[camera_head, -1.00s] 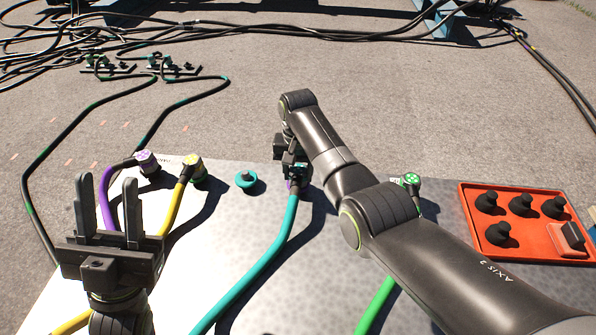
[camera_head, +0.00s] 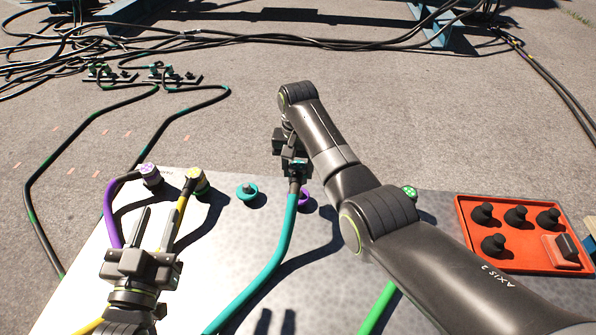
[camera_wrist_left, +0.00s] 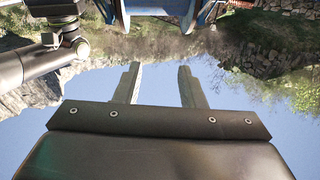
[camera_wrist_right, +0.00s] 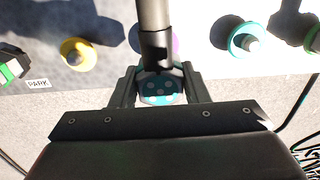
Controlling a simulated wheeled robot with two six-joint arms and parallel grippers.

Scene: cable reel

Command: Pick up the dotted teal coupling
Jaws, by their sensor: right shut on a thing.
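The dotted teal coupling (camera_wrist_right: 158,90), at the end of the thick teal cable (camera_head: 283,235), shows between the fingers of my right gripper (camera_wrist_right: 160,92) in the right wrist view. My right gripper (camera_head: 292,168) is shut on it and appears to hold it above the far edge of the pale mat in the head view. The gripper hides most of the coupling there. My left gripper (camera_head: 155,228) is open and empty over the left part of the mat, fingers pointing away.
White-purple (camera_head: 149,174) and yellow (camera_head: 196,181) couplings stand left on the mat (camera_head: 225,240). A teal cap (camera_head: 247,193) and purple cap (camera_head: 304,197) are near the held coupling. A green coupling (camera_head: 410,192) is partly behind my right arm. An orange tray (camera_head: 465,222) holds black knobbed pieces.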

